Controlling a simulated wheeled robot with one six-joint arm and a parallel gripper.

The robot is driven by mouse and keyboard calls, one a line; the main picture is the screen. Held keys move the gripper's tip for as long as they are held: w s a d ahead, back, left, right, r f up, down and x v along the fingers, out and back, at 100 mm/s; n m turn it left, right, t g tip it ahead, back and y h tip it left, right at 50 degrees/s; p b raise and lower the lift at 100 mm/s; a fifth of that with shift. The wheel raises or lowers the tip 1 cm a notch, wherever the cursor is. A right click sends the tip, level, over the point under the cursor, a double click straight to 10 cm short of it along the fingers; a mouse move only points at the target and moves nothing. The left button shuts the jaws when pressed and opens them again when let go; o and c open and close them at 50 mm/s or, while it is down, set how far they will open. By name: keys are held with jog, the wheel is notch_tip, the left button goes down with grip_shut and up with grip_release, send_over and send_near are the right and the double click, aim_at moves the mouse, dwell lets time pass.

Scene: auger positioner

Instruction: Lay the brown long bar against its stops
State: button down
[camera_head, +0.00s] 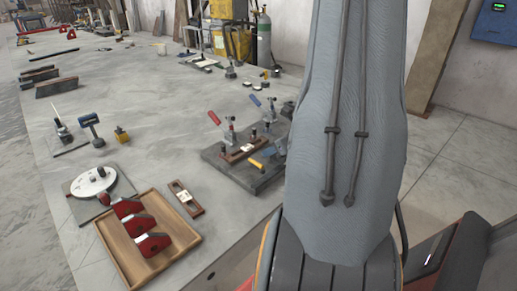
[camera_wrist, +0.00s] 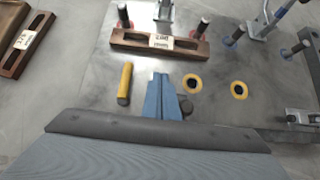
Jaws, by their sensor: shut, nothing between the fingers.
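A brown bar with a white label (camera_wrist: 160,42) lies on the dark fixture plate (camera_wrist: 85,95) in the wrist view. Its far long edge is close to two dark, red-based pins (camera_wrist: 124,16); contact is not clear. It also shows on the plate in the head view (camera_head: 237,155). A second labelled brown bar (camera_head: 185,198) lies on the table beside the wooden tray, and at the left of the wrist view (camera_wrist: 24,45). I cannot tell which is the long one. My gripper (camera_wrist: 161,80) is shut and empty above the plate, on the near side of the first bar.
A yellow cylinder (camera_wrist: 125,84) and two yellow rings (camera_wrist: 192,84) are near my fingers. Toggle clamps with red (camera_head: 214,118) and blue (camera_head: 256,101) handles stand on the plate. A wooden tray (camera_head: 112,252) holds red-and-black parts.

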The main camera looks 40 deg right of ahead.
aim_at(251, 149)
jog(key=w, duration=0.2)
jog(key=w+f+p, duration=0.1)
jog(key=shift+w+a+f, duration=0.15)
jog(key=shift+w+a, duration=0.05)
jog(key=shift+w, duration=1)
jog(key=shift+w+f, duration=0.1)
jog(key=shift+w+a+b, duration=0.1)
jog(key=shift+w+b, duration=0.45)
jog(key=shift+w, duration=0.25)
jog(key=shift+s, duration=0.1)
jog(key=s, duration=0.4)
jog(key=shift+s+d+r+b, duration=0.25)
jog(key=shift+d+b, duration=0.05)
jog(key=shift+d, duration=0.05)
jog(key=v, duration=0.9)
jog(key=shift+a+r, duration=0.2)
